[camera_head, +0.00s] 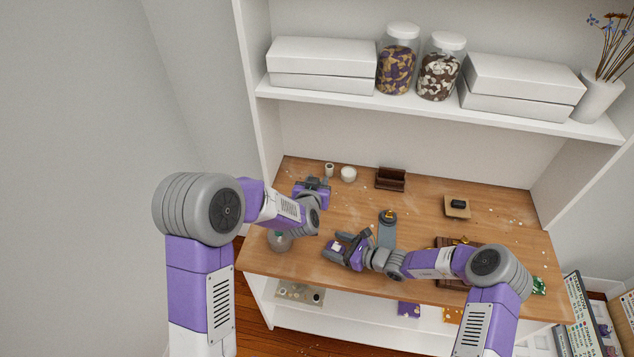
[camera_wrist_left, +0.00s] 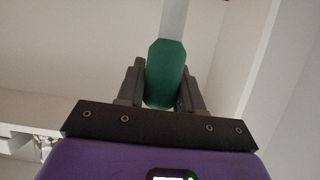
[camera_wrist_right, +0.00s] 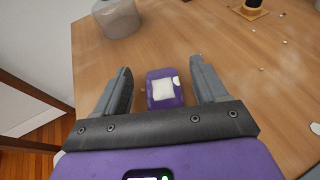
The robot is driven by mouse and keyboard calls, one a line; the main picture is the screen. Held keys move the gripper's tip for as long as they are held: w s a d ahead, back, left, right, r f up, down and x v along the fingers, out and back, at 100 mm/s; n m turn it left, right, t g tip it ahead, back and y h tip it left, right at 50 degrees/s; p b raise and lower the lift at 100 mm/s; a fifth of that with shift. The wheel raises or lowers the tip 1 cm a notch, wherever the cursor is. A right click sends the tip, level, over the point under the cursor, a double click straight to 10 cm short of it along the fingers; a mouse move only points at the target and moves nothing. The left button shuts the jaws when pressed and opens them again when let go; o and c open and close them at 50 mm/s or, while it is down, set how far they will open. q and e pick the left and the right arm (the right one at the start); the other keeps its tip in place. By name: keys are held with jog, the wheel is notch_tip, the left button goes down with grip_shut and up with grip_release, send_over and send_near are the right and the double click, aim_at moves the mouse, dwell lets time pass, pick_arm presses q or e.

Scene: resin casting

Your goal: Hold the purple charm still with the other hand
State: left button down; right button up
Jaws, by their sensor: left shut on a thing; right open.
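The purple charm (camera_wrist_right: 155,103) has a white rectangular patch and a small white spot. In the right wrist view it lies between the fingers of my right gripper (camera_wrist_right: 160,66), with a gap on each side. My right gripper (camera_head: 334,249) is open, low over the front left of the table, and the charm's pale patch shows between its fingers in the head view. My left gripper (camera_head: 313,184) is raised over the back left of the table. In the left wrist view my left gripper (camera_wrist_left: 160,75) is shut on a green handle (camera_wrist_left: 165,75) with a pale shaft; the tool's far end is out of view.
A clear jar (camera_head: 280,242) stands at the table's left front edge, near my right gripper. White cups (camera_head: 348,174) and a brown holder (camera_head: 390,179) stand at the back. White crumbs lie on the wooden table.

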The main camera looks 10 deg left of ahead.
jog(key=v, duration=1.1)
jog(key=shift+s+d+r, duration=0.1)
jog(key=shift+d, duration=0.1)
jog(key=shift+s+d+r, duration=0.1)
jog(key=shift+s+d, duration=0.05)
jog(key=shift+d, duration=0.1)
